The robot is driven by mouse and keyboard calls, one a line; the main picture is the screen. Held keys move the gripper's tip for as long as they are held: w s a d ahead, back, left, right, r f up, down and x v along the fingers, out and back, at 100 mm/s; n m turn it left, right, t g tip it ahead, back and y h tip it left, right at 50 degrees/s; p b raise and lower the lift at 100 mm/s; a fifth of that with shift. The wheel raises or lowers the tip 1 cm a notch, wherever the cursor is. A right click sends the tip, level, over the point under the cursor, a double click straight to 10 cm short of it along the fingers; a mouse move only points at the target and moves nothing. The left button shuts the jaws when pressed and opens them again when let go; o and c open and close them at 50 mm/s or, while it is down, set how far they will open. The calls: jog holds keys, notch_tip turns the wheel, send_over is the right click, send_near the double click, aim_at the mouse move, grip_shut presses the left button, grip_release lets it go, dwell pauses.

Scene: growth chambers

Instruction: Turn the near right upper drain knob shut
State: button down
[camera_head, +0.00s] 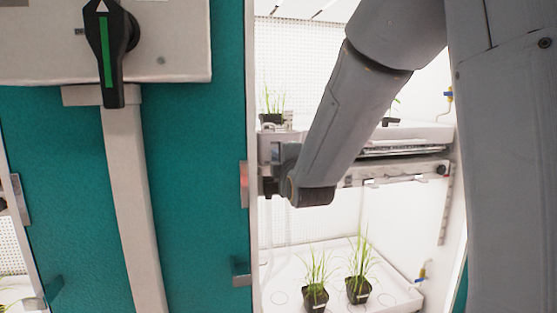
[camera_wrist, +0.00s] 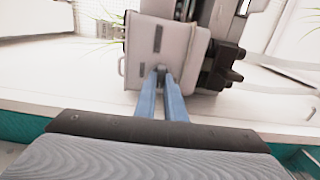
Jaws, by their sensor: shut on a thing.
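In the wrist view, my gripper's two blue-grey fingers (camera_wrist: 161,76) are close together against the front of a pale slotted block (camera_wrist: 141,50). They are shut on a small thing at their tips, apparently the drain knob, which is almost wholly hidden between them. I cannot make out which way the knob is turned. Beside the fingers, on the right, is a dark fitting (camera_wrist: 222,66) with pale tubes. In the head view, my arm reaches into the open chamber at the upper tray (camera_head: 408,131), and its wrist hides the fingertips.
A teal door panel (camera_head: 195,190) with a black, green-striped handle (camera_head: 106,50) stands close on the left. Potted seedlings (camera_head: 358,288) stand on the lower tray (camera_head: 287,267). Free space lies between the shelves.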

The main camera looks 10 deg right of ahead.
dwell(0.4)
jog(key=c, duration=1.8)
grip_release()
jog(key=shift+c, duration=0.2)
jog(key=s+b, duration=0.1)
jog(key=s, duration=0.6)
jog(key=shift+s, duration=0.4)
